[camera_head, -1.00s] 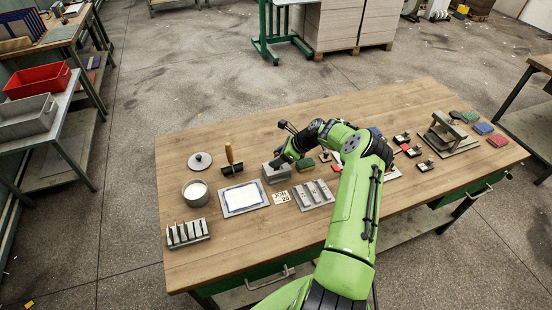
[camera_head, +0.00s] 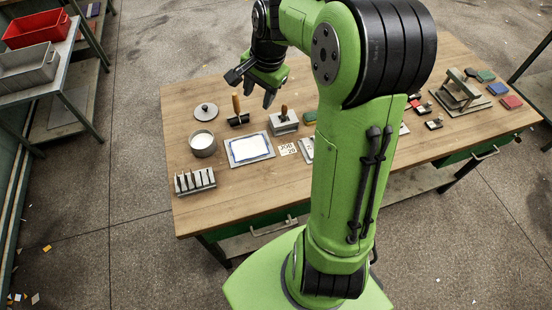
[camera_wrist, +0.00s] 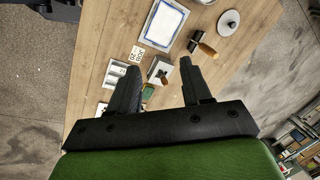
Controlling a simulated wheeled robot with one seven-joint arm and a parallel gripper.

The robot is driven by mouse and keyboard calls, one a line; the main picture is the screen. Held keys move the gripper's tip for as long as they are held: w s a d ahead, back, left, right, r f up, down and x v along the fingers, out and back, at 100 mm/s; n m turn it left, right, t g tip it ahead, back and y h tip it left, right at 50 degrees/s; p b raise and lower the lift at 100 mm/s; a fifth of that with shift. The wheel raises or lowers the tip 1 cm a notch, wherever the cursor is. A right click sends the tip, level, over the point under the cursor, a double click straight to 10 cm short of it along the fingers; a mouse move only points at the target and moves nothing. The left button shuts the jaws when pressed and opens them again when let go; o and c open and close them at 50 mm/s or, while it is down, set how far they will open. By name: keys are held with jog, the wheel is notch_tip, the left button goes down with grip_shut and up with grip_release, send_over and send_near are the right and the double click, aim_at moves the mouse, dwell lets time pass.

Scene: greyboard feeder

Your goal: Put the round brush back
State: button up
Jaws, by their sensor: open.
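The round brush (camera_head: 284,111), seen as a short brown handle, stands upright in a grey block holder (camera_head: 284,127) at the back of the wooden table. Its lower part is hidden in the block. In the wrist view the brush (camera_wrist: 163,76) and the block (camera_wrist: 157,67) show small between my fingers, well beyond them. My gripper (camera_head: 258,95) is open and empty. It hangs above the table's back edge, up and to the left of the brush in the head view, and apart from it.
Left of the block stands a roller with a wooden handle (camera_head: 237,108), near a lid (camera_head: 206,111) and a round pot (camera_head: 203,143). A blue-edged tray (camera_head: 250,149), a number card (camera_head: 287,149) and a slotted rack (camera_head: 195,181) lie in front. My arm hides the table's middle.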

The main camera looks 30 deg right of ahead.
jog(key=s+a+r+n+t, duration=0.1)
jog(key=s+a+r+n, duration=0.1)
jog(key=s, duration=0.5)
jog(key=s+a+r+n+t, duration=0.1)
jog(key=s+a+r+n, duration=0.1)
jog(key=s+a+n, duration=0.2)
jog(key=s+a+r+n+t+h, duration=0.1)
jog(key=s+a+r+n, duration=0.1)
jog(key=s+n, duration=0.5)
jog(key=s+a, duration=0.1)
jog(key=s, duration=0.3)
jog(key=shift+s+a, duration=0.25)
